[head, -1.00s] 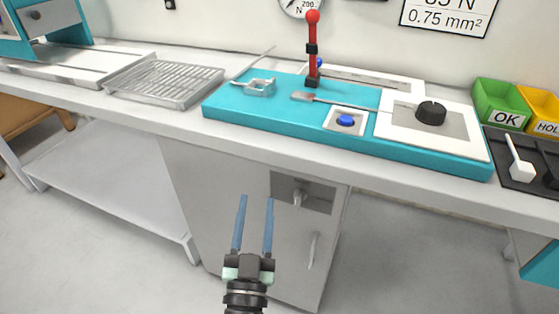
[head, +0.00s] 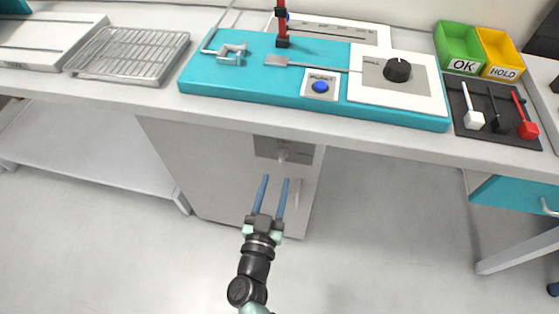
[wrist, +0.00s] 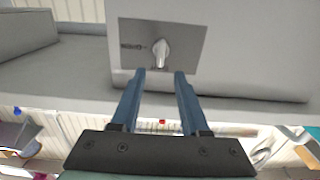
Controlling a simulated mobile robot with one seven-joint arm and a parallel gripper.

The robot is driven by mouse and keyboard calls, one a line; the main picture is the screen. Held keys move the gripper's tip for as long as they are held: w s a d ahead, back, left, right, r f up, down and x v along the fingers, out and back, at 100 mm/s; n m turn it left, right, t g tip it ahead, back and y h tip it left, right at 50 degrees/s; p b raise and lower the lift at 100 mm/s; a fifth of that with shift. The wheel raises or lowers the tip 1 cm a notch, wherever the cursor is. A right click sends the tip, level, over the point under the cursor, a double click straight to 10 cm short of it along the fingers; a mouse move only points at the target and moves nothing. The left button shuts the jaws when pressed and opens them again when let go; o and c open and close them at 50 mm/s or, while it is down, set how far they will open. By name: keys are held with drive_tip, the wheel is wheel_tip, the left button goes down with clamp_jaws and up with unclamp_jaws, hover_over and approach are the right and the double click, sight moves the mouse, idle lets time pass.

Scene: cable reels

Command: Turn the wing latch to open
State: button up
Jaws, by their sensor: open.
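The wing latch (head: 283,154) is a small light-grey knob on a darker grey plate (head: 262,147), set high on the grey cabinet door under the bench. In the wrist view the latch (wrist: 160,54) stands roughly upright on its plate (wrist: 190,40), just beyond my fingertips. My gripper (head: 276,180) is open and empty, with two blue fingers pointing at the cabinet front. In the head view the fingertips are just below the latch. In the wrist view my gripper (wrist: 160,75) has the latch lined up with the gap between its fingers, apparently not touching.
A vertical handle (head: 297,192) is on the door close to my right finger. The bench edge (head: 300,140) overhangs the cabinet. A teal board (head: 240,80) with a blue button (head: 320,87) and black knob (head: 397,70) lies on top. Floor is clear around the cabinet.

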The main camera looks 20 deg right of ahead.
sight(280, 161)
drive_tip(key=b+x, duration=0.1)
drive_tip(key=x, duration=0.6)
drive_tip(key=shift+b, duration=0.35)
clamp_jaws()
